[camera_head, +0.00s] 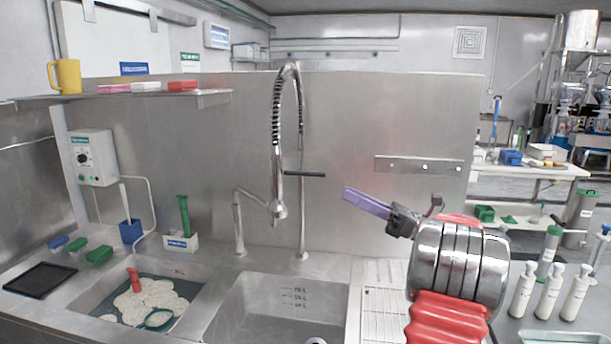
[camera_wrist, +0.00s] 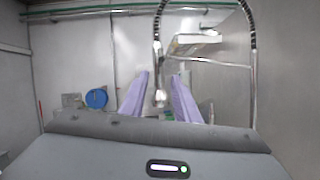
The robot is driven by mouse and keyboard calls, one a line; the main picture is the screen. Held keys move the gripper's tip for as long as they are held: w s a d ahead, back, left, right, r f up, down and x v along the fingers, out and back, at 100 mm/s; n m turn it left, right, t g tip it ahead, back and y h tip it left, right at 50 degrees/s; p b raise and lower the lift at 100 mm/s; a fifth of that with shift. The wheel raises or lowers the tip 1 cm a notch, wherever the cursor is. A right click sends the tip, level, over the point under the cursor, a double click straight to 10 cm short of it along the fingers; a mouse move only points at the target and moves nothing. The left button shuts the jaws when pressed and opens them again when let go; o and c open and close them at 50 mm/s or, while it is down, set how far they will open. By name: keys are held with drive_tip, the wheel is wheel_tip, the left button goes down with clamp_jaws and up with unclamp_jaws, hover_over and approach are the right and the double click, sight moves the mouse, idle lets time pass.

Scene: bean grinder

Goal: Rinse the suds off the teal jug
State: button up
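A teal round rim (camera_head: 158,319) shows among white suds (camera_head: 145,300) in the left basin; it may be the teal jug, but most of it is hidden. The spray tap (camera_head: 278,209) hangs from a spring hose above the right basin (camera_head: 270,310), which looks empty. My gripper (camera_head: 346,194) is raised to the right of the tap, with purple fingers pointing left. In the wrist view my fingers (camera_wrist: 160,74) are apart with nothing held, and the spray head (camera_wrist: 159,97) shows beyond them, in the gap.
A red handle (camera_head: 134,280) sticks out of the suds. A yellow jug (camera_head: 65,76) stands on the shelf. Green and blue sponges (camera_head: 98,254) and a black tray (camera_head: 40,279) lie left of the basins. White bottles (camera_head: 549,292) stand at right. A ribbed drainboard (camera_head: 382,300) adjoins the right basin.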

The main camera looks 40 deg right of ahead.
sight(307, 174)
drive_tip(key=x, duration=1.3)
drive_tip(key=shift+w, duration=0.1)
drive_tip(key=shift+c, duration=0.2)
clamp_jaws()
